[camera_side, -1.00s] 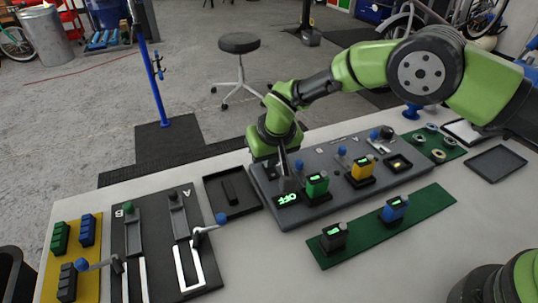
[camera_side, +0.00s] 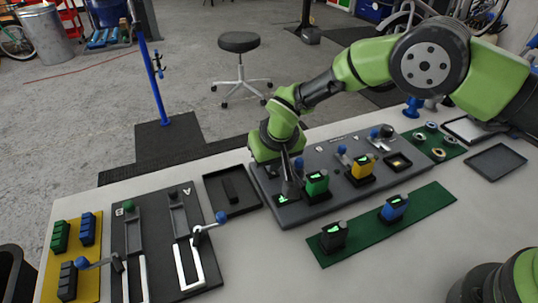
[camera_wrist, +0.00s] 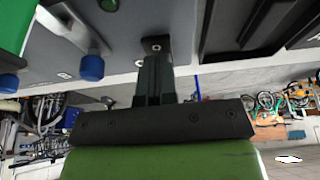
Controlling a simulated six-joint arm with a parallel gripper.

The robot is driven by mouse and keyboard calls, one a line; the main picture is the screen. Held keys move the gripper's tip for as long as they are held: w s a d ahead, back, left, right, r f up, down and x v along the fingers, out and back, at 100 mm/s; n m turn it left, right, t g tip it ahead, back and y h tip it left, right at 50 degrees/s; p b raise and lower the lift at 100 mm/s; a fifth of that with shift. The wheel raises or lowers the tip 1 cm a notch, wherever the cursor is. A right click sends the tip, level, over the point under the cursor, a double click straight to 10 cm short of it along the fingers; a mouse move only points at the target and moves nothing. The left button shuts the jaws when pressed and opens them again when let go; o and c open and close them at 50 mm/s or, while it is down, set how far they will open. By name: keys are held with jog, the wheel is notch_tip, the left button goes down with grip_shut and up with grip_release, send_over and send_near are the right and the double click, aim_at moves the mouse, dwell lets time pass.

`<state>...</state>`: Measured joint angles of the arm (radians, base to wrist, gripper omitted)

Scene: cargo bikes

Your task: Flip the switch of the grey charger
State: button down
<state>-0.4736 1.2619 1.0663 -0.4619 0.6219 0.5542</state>
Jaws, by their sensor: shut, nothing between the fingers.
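The grey charger panel (camera_side: 325,206) lies on the table in the side view, with a green block (camera_side: 317,184) and a yellow block (camera_side: 362,168) standing on it. Small blue-knobbed switches (camera_side: 342,150) stand along its back. A green-lit display (camera_side: 281,199) at its front left corner is partly hidden by my gripper. My gripper (camera_side: 291,193) is shut and empty, pointing down at that corner, left of the green block. In the wrist view my shut fingers (camera_wrist: 155,72) reach the grey panel near a small dark square; two blue knobs (camera_wrist: 91,67) lie to their left. Contact is unclear.
A dark tray (camera_side: 240,205) sits left of the panel. A green mat (camera_side: 365,233) in front holds a black block (camera_side: 333,236) and a blue block (camera_side: 394,209). A dark lever board (camera_side: 150,270) is further left. Bare table lies at the front.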

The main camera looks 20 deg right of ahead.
jog(key=shift+r, duration=0.15)
jog(key=v, duration=1.3)
jog(key=shift+w+r, duration=0.15)
jog(key=shift+r, duration=0.35)
jog(key=shift+w+r, duration=0.2)
jog(key=shift+w, duration=0.5)
jog(key=x, duration=1.4)
jog(key=shift+s+f, duration=0.15)
jog(key=shift+s, duration=0.2)
